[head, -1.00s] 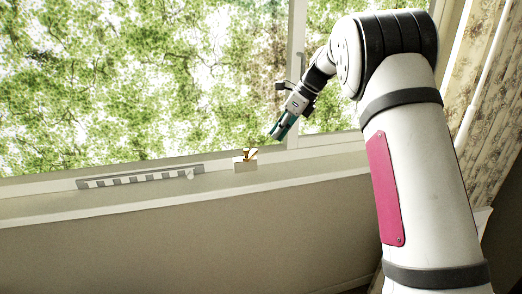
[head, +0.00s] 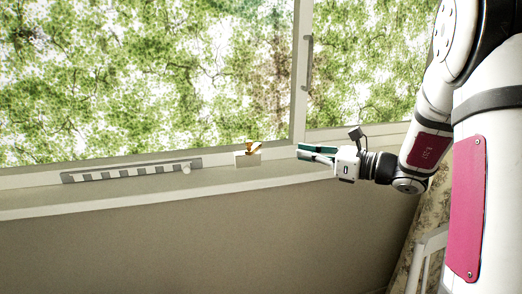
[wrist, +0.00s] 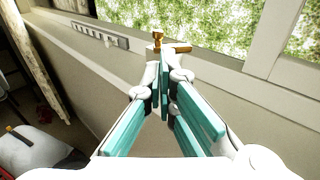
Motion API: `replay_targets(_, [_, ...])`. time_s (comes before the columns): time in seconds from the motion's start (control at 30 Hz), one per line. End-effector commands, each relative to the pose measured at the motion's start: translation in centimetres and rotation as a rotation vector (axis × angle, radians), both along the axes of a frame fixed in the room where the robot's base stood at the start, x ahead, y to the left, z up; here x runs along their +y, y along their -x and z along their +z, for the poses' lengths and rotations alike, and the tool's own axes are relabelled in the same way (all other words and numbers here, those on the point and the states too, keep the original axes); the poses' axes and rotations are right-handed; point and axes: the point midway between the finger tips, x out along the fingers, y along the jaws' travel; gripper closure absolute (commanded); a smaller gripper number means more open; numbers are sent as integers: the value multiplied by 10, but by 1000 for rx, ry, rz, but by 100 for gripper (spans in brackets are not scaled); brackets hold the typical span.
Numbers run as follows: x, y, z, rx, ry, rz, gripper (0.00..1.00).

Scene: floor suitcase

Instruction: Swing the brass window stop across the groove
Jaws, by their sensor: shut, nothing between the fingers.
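The brass window stop (head: 254,147) sits on a small pale block (head: 247,159) on the window sill. In the wrist view the brass stop (wrist: 158,41) shows an upright knob and a short bar pointing right, towards the glass. My gripper (head: 301,152) is just right of the stop in the head view, low over the sill and pointing left at it, with a gap between. I cannot make out the groove clearly.
A striped grey strip (head: 125,173) with a small pale knob (head: 186,168) lies along the sill to the left. The window frame post (head: 301,75) with a handle (head: 308,62) rises behind my gripper. In the wrist view, a curtain (wrist: 40,60) hangs at the left.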

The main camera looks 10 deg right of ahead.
Motion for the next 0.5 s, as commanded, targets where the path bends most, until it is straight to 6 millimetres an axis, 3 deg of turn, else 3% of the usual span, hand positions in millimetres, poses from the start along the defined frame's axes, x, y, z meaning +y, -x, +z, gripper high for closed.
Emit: replay_targets(0.5, [8,-9,-1,-4,1,-2,100])
